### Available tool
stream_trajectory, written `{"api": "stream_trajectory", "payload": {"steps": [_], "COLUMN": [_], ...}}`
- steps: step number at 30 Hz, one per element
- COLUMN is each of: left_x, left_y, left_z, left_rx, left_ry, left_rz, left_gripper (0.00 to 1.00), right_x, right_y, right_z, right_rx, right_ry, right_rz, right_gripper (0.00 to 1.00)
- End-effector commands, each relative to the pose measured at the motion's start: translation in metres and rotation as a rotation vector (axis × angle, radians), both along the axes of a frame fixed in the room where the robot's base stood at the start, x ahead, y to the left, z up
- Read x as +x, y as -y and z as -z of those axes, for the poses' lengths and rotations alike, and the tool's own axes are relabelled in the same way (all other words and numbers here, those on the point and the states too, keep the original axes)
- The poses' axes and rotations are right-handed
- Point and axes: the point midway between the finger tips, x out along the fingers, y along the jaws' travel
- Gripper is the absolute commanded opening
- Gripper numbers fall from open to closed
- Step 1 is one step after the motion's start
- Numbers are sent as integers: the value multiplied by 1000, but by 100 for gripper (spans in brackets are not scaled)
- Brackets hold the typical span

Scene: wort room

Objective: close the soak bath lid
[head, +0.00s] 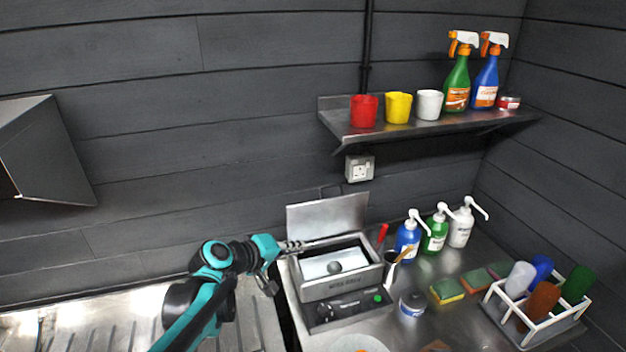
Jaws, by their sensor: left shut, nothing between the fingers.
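The soak bath (350,288) is a steel box on the counter with a dark front panel bearing a knob and a green button. Its lid (327,220) stands open, raised nearly upright at the back of the bath, with a thin handle at its top edge. My left gripper (298,246) is shut and empty, at the back left of the bath, close to the lower left part of the lid. Whether it touches the lid I cannot tell. My right gripper is not in view.
A red-handled tool (382,233) and a small holder (392,262) stand right of the bath. Pump bottles (408,238), sponges (447,291) and a white bottle rack (527,325) fill the right. A wall shelf (425,128) holds cups and spray bottles. A ribbed drainboard (150,320) lies left.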

Motion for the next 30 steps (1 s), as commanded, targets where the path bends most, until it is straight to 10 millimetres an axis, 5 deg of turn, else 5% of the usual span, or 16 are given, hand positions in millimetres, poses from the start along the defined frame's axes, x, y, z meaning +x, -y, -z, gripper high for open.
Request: {"api": "stream_trajectory", "payload": {"steps": [3,10,20,30], "left_x": [46,110,138,182], "left_y": [-5,-26,-36,-2], "left_z": [-22,-42,-45,-41], "left_rx": [-172,-470,-613,-611], "left_ry": [18,54,72,71], "left_rz": [-39,-99,-123,-121], "left_gripper": [0,0,0,0], "right_x": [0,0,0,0], "right_y": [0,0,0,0], "right_z": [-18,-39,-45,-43], "right_rx": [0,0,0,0], "right_ry": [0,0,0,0], "right_rz": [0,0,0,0], "right_gripper": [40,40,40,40]}}
